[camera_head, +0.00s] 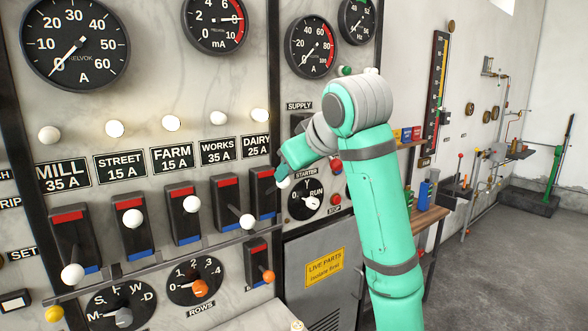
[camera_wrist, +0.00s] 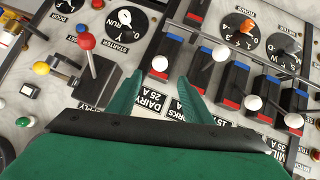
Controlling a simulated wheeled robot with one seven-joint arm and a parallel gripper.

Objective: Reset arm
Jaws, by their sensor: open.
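My gripper (camera_head: 290,160) is at the end of my green arm, in front of the switchboard beside the DAIRY label. In the wrist view my gripper (camera_wrist: 160,95) has its two green fingers apart, with the DAIRY 25 A label (camera_wrist: 152,103) showing between them and nothing held. The DAIRY switch (camera_head: 263,188) is partly behind the fingers in the head view. Its white knob (camera_wrist: 160,63) shows just beyond the fingertips in the wrist view. I cannot tell whether the fingers touch anything.
A red-knobbed lever (camera_wrist: 87,42) stands left of the fingers in the wrist view. The MILL (camera_head: 72,235), STREET (camera_head: 130,222) and FARM (camera_head: 188,210) switches jut out on the left. A starter dial (camera_head: 305,201) is near my wrist. Open floor (camera_head: 500,265) lies right.

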